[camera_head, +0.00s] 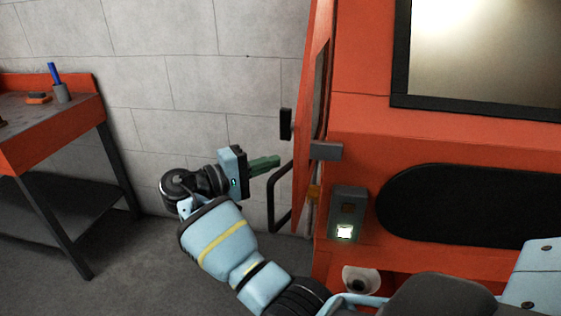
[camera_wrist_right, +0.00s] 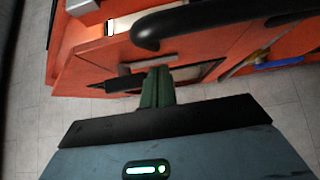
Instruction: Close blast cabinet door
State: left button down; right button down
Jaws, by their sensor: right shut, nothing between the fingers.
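The blast cabinet (camera_head: 360,120) is a large orange body at the right of the head view. Its orange door (camera_head: 311,60) shows nearly edge-on at the cabinet's left side and appears to stand ajar; how far is hard to tell. A black loop handle (camera_head: 276,196) sticks out from the door's left. My right gripper (camera_head: 268,162) is just left of the door, above and near the handle, with its green fingers shut and empty. In the right wrist view the shut fingers (camera_wrist_right: 157,88) point toward orange panelling, with the black handle (camera_wrist_right: 220,20) close by. My left gripper is not seen.
An orange workbench (camera_head: 50,125) with a pen cup (camera_head: 62,92) stands at the left. A grey block wall (camera_head: 200,70) lies behind. The cabinet front has a small lit panel (camera_head: 347,215) and a dark oval (camera_head: 455,205). Floor between bench and cabinet is clear except for my arm.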

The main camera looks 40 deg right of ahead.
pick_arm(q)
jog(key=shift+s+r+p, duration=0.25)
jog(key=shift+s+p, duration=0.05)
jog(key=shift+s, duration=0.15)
pick_arm(e)
jog(key=shift+s+d, duration=0.75)
jog(key=shift+s, duration=0.35)
